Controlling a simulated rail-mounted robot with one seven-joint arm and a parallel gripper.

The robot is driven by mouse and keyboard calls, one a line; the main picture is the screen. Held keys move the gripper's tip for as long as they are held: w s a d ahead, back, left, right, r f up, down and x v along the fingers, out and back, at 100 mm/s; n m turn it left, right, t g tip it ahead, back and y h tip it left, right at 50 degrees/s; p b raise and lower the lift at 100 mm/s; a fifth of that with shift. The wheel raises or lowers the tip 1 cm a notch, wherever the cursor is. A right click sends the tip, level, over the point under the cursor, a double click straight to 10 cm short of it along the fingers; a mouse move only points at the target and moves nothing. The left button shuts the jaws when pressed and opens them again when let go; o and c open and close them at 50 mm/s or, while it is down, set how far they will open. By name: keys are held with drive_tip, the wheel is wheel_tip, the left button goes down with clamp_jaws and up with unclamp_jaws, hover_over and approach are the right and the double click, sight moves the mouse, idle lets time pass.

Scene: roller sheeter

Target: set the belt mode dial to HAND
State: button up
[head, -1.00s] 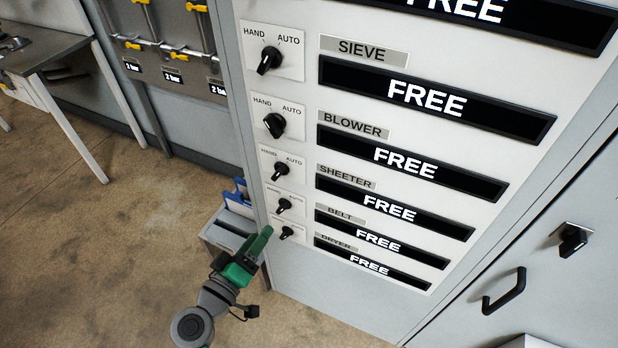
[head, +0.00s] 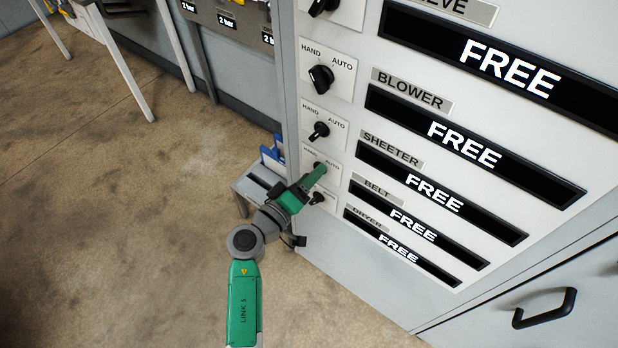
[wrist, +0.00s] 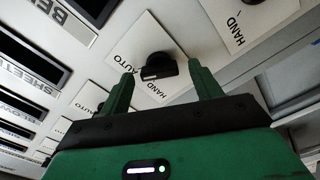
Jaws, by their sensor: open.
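The belt mode dial (wrist: 158,66) is a black knob on a white plate marked HAND and AUTO. In the wrist view it lies between the tips of my gripper (wrist: 163,70), with the green fingers apart on either side. I cannot tell whether they touch it. In the head view my gripper (head: 322,172) is at the belt row and mostly covers that dial. The BELT label (head: 377,188) and its display (head: 408,221) reading FREE are to the right. Which way the belt dial points is not clear.
The sheeter dial (head: 319,130) and blower dial (head: 321,78) are above, and the dryer dial (head: 318,198) is close below my gripper. A grey stand (head: 255,187) with a blue item is left of the cabinet. The floor (head: 110,210) at left is clear.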

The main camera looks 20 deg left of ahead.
drive_tip(key=c, duration=1)
drive_tip(key=shift+n+p, duration=1.8)
drive_tip(key=shift+n, duration=4)
drive_tip(key=shift+f+n, duration=0.1)
drive_tip(key=shift+n, duration=0.2)
